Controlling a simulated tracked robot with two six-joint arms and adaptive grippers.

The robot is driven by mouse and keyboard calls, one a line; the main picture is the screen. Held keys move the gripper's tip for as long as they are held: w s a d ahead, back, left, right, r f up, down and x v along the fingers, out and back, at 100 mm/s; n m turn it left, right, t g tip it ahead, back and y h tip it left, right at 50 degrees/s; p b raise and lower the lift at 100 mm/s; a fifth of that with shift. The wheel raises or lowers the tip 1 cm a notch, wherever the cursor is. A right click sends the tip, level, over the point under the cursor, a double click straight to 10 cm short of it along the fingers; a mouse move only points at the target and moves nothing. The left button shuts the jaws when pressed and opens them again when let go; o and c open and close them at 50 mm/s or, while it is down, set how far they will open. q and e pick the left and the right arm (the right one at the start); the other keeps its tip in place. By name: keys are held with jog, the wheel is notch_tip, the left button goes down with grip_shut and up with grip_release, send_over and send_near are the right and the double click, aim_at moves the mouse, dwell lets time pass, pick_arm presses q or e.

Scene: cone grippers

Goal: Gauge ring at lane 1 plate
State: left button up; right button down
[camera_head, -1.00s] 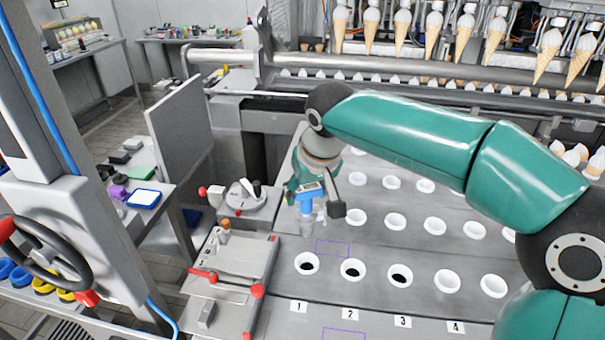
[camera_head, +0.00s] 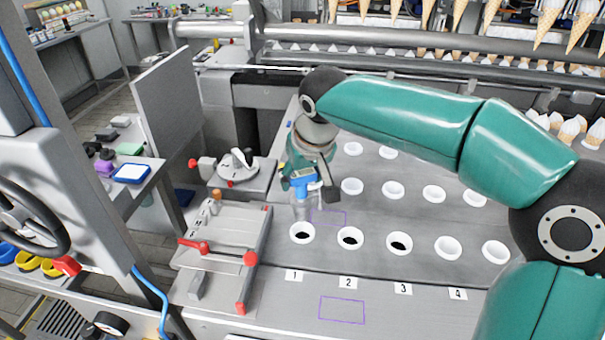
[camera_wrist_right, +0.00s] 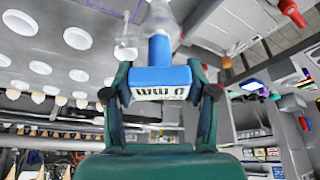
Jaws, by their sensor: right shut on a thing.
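My right gripper (camera_head: 306,184) is shut on a blue gauge (camera_head: 301,181), just behind the lane 1 hole. In the right wrist view, the gauge (camera_wrist_right: 160,78) sits between the two dark fingertips of the right gripper (camera_wrist_right: 160,94). Its pale face bears dark lettering, and a clear, glassy part (camera_wrist_right: 160,22) extends beyond it. The lane 1 hole has a white rim (camera_head: 302,241) and lies in the grey plate (camera_head: 375,262), behind the number 1 label (camera_head: 294,275). I cannot tell whether the gauge's clear end touches the plate. My left gripper is not in view.
White-rimmed holes run in rows to the right. A clamp fixture with red handles (camera_head: 225,235) stands left of lane 1, with a round dial fixture (camera_head: 240,172) behind it. Purple outlines mark the plate (camera_head: 342,310). Cones hang at the back.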

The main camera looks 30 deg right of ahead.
aim_at(304, 203)
jog(key=shift+f+b, duration=3.3)
jog(key=shift+f, duration=0.85)
jog(key=shift+c, duration=1.4)
grip_release()
jog(key=v, duration=1.2)
jog(key=shift+s+f, duration=0.1)
jog(key=shift+d, duration=0.1)
